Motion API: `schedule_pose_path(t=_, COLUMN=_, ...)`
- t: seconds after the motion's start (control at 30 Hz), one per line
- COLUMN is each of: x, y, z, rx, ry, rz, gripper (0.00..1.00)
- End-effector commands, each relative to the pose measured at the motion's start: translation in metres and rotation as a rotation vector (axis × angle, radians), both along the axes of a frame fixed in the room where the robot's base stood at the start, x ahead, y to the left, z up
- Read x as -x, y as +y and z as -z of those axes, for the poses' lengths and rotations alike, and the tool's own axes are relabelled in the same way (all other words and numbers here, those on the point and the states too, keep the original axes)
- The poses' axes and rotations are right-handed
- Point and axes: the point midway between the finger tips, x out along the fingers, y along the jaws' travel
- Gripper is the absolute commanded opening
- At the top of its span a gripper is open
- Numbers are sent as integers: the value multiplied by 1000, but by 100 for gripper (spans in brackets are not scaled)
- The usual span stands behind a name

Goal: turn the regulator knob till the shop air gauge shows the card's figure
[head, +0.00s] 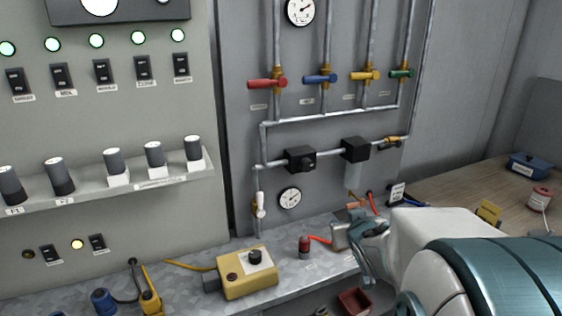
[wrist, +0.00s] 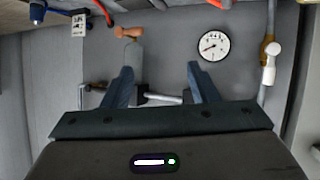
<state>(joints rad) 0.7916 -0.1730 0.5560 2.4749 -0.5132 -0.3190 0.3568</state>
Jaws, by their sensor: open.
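The regulator is a black block (head: 300,160) on the horizontal pipe, with a dark round knob on its front. A small white round gauge (head: 290,198) is on the panel just below it; it also shows in the wrist view (wrist: 214,45), its figures too small to read. A white card (head: 397,192) stands at the back of the bench, its print unreadable; it shows at upper left in the wrist view (wrist: 78,25). My gripper (head: 366,240) is open and empty, apart from the knob, to its lower right in the head view. In the wrist view the fingers (wrist: 160,82) hide part of the pipe.
A second black block (head: 355,149) with a grey bowl hangs right of the regulator. Coloured valve handles (head: 320,79) sit above. A second gauge (head: 300,10) is at the top. A yellow box (head: 247,275) and a dark red pot (head: 305,247) stand on the bench.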

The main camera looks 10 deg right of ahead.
Motion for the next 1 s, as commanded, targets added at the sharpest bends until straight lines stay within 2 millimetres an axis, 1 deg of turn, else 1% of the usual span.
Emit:
schedule_pose_path(t=0.03, x=-8, y=-3, z=-4, rx=-24, ry=-48, rz=-27, gripper=54)
schedule_pose_path(t=0.1, x=-18, y=1, z=-13, rx=-64, ry=-128, rz=-86, gripper=54)
schedule_pose_path(t=0.2, x=-27, y=7, z=-26, rx=-129, ry=-234, rz=-169, gripper=54)
schedule_pose_path(t=0.4, x=-29, y=18, z=-53, rx=-250, ry=-393, rz=-300, gripper=54)
schedule_pose_path(t=0.5, x=-27, y=21, z=-61, rx=-283, ry=-435, rz=-336, gripper=54)
schedule_pose_path(t=0.63, x=-29, y=24, z=-64, rx=-302, ry=-457, rz=-358, gripper=54)
schedule_pose_path(t=0.73, x=-38, y=27, z=-64, rx=-305, ry=-460, rz=-361, gripper=54)
schedule_pose_path(t=1.0, x=-80, y=41, z=-63, rx=-307, ry=-459, rz=-360, gripper=54)
